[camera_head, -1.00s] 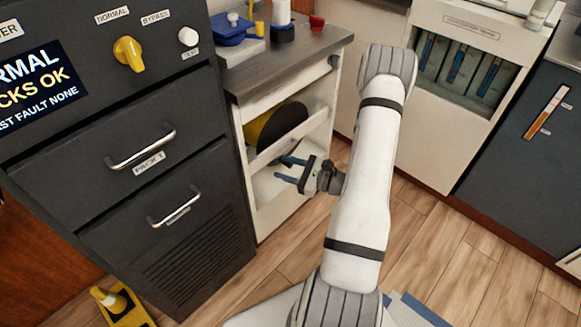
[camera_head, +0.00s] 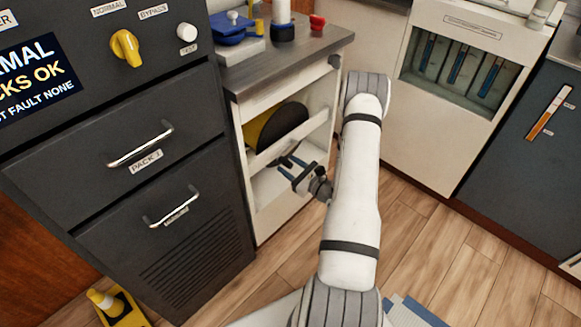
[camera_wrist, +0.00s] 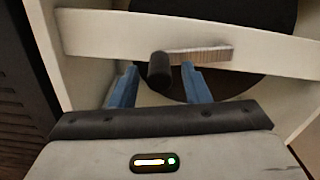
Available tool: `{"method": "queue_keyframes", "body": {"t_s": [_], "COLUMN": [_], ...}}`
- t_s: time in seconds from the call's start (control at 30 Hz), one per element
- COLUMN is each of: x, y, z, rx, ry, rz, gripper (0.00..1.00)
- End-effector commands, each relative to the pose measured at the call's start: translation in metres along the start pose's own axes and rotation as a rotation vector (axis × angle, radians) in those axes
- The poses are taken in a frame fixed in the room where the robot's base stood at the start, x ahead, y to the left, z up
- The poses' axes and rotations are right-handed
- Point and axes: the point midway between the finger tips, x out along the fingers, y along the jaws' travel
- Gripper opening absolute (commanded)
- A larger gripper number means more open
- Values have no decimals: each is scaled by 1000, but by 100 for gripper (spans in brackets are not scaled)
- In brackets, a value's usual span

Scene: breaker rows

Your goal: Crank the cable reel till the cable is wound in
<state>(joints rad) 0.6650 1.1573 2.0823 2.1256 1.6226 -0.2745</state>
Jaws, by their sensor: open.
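The cable reel (camera_head: 275,128), a dark disc with yellow behind it, sits in the open white cabinet in the head view. In the wrist view its dark disc (camera_wrist: 215,85) shows behind a white cross rail. A crank with a black knob (camera_wrist: 160,69) and a light metal arm (camera_wrist: 200,55) stands in front of that rail. My gripper (camera_head: 284,164) is open at the cabinet front. In the wrist view its two blue fingers (camera_wrist: 160,78) point at the crank, with the knob between their tips. They are not closed on it. The cable itself is not visible.
The white cross rail (camera_wrist: 100,33) runs across the cabinet opening. The dark panel (camera_head: 165,150) with drawer handles stands close on the left. A counter (camera_head: 290,58) with a blue item and a red cup lies above.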

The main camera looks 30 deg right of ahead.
Motion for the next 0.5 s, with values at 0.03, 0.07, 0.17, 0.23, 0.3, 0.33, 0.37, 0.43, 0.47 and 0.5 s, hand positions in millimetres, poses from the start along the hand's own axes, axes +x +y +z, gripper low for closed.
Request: {"method": "queue_keyframes", "body": {"t_s": [0.03,0.07,0.17,0.23,0.3,0.33,0.37,0.43,0.47,0.5], "x": [1,1,1,1,1,1,1,1,1,1], "y": [0,0,0,0,0,0,0,0,0,0], "z": [0,0,0,0,0,0,0,0,0,0], "rx": [0,0,0,0,0,0,0,0,0,0], "ry": [0,0,0,0,0,0,0,0,0,0], "rz": [0,0,0,0,0,0,0,0,0,0], "gripper": [43,43,43,43,38,35,33,27,25,21]}}
